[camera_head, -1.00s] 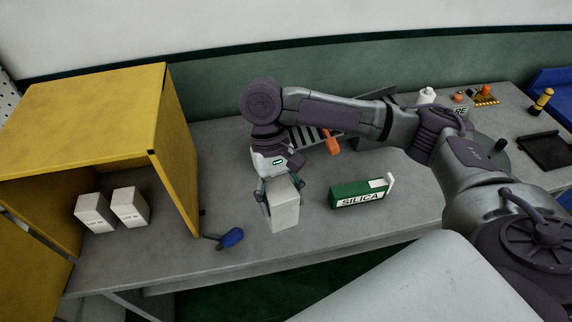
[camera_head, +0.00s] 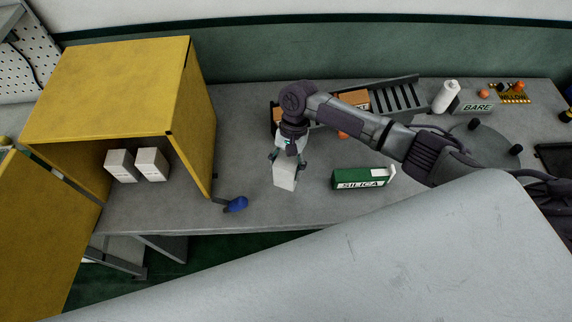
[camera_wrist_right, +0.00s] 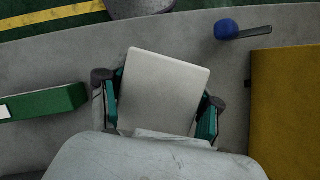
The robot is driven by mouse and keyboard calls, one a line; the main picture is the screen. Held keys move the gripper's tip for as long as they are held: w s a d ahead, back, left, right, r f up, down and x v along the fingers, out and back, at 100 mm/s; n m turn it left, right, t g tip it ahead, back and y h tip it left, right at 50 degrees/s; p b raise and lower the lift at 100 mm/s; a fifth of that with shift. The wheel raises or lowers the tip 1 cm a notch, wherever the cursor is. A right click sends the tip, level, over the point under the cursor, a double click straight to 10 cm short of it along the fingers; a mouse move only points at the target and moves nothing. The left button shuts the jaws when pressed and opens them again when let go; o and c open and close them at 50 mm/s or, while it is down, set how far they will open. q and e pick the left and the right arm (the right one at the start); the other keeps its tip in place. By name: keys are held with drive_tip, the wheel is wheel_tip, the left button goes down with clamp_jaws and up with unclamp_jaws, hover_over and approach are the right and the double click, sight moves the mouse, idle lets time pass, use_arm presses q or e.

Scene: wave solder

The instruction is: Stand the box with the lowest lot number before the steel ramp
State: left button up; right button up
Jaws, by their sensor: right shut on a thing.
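My right gripper (camera_head: 287,156) is shut on a white box (camera_head: 285,176), held over the bench in front of the ramp area. In the right wrist view the box's plain face (camera_wrist_right: 160,90) fills the space between the two fingers; no lot number is readable on it. Two more white boxes stand inside the yellow cabinet, a left one (camera_head: 121,166) and a right one (camera_head: 152,164); their print is too small to read. The steel ramp (camera_head: 398,97) with dark slots stands behind my right arm, partly hidden by it. My left gripper is out of view.
The yellow cabinet (camera_head: 120,85) stands open at left. A blue-handled tool (camera_head: 236,204) lies near the bench's front edge. A green SILICA box (camera_head: 358,179) lies right of the held box. A white bottle (camera_head: 446,96) and a BARE block (camera_head: 477,108) stand at the back right.

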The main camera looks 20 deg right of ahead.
sight(283, 187)
drive_tip(key=shift+a+r+p, duration=0.1)
drive_tip(key=shift+r+p, duration=0.2)
drive_tip(key=shift+p, duration=0.1)
wheel_tip(283, 187, down, 5)
drive_tip(key=shift+f+b, duration=0.1)
drive_tip(key=shift+b, duration=1.1)
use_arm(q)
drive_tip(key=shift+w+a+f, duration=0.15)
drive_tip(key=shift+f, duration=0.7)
use_arm(e)
drive_tip(key=shift+f, duration=0.6)
use_arm(q)
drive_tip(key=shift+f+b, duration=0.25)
drive_tip(key=shift+b, duration=0.25)
use_arm(e)
drive_tip(key=shift+f, duration=0.5)
drive_tip(key=o, duration=1.5)
drive_tip(key=shift+o, duration=0.2)
drive_tip(key=v, duration=1.2)
drive_tip(key=shift+s, duration=0.1)
